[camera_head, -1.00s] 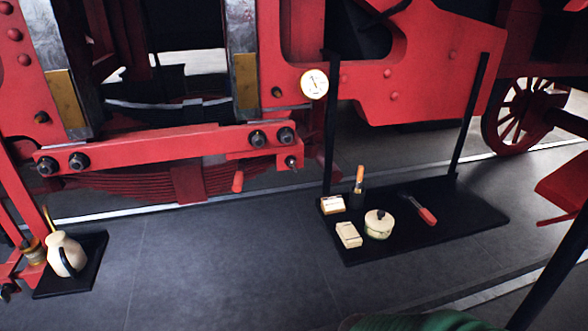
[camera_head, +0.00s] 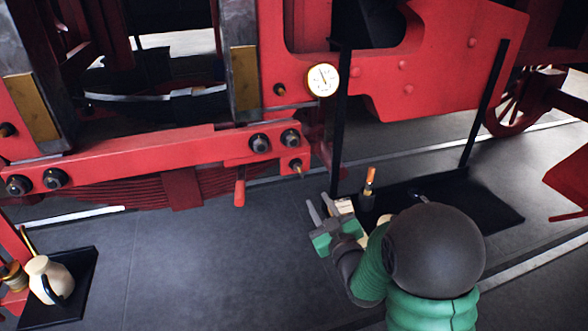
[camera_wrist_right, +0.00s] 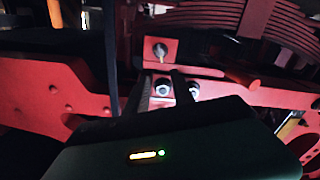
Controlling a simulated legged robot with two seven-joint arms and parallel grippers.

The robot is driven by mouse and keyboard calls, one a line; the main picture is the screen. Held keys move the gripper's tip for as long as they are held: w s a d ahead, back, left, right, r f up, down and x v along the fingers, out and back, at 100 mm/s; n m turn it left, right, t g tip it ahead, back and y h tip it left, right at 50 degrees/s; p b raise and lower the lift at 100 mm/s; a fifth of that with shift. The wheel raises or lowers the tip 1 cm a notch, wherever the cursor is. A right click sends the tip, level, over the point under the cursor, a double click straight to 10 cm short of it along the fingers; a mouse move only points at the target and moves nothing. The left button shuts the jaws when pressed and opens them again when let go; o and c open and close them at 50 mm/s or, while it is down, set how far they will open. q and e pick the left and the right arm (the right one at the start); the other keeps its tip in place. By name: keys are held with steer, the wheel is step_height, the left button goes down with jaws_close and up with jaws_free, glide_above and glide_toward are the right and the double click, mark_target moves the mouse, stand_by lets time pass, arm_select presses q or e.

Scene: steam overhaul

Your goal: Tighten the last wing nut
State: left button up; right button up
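No part with clear wings shows, so I cannot tell which fastener is the wing nut. A short bolt with a pointed tip (camera_head: 296,166) sticks out of a small red bracket below two dark hex nuts on the red beam (camera_head: 160,152). What looks like the same bolt shows in the right wrist view (camera_wrist_right: 160,50), beyond my fingers. A red handle (camera_head: 240,187) hangs left of it. My right gripper (camera_head: 317,200) is below the bolt and apart from it, with its fingers apart and nothing between them (camera_wrist_right: 163,76). My left gripper is out of view.
A black tray (camera_head: 498,208) on the floor holds a cup (camera_head: 367,200) with an orange-handled tool. A black post and a gauge (camera_head: 323,80) stand near the bolt. A cream jug (camera_head: 48,280) is at lower left. The middle floor is clear.

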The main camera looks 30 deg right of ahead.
steer(key=p, duration=0.1)
glide_toward(300, 172)
steer(key=w, duration=0.2)
steer(key=p+x, duration=0.1)
steer(key=x, duration=0.6)
steer(key=shift+w+d, duration=0.25)
steer(key=shift+w, duration=0.1)
steer(key=shift+s+d, duration=0.1)
jaws_close()
